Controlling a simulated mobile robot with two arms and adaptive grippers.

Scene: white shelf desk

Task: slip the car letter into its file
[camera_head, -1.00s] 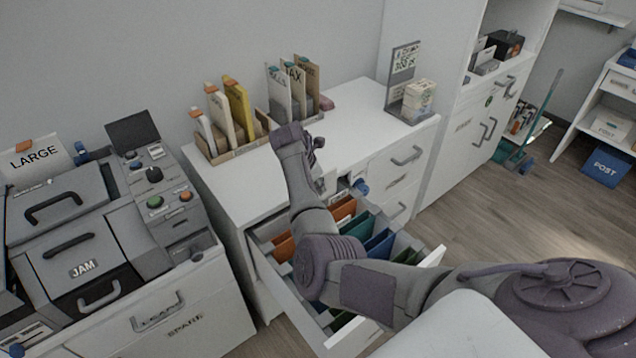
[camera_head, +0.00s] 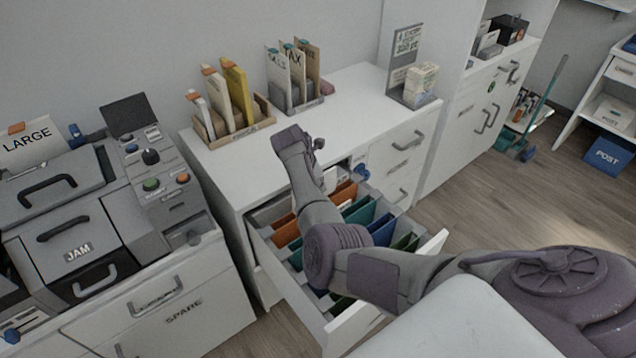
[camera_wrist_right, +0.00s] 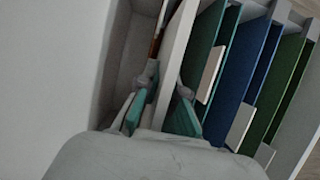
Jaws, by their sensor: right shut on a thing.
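The letter (camera_wrist_right: 174,58) is a thin pale sheet seen nearly edge-on in the right wrist view. My right gripper (camera_wrist_right: 167,88) is shut on it, with teal pads at both sides. Its face and any writing are hidden. The letter is over the open drawer (camera_head: 284,292), beside the hanging files; I cannot tell whether its lower edge is inside one. A teal-green file (camera_wrist_right: 228,28) is just right of it. In the head view my right arm hides the fingers and most of the letter. My left gripper is out of view.
Blue (camera_wrist_right: 262,50) and green (camera_wrist_right: 292,62) files follow to the right, with orange files (camera_head: 286,229) also in the drawer. Sorters with upright cards (camera_head: 237,140) stand on the white desk top (camera_head: 338,105). The machine marked JAM (camera_head: 75,245) is at left.

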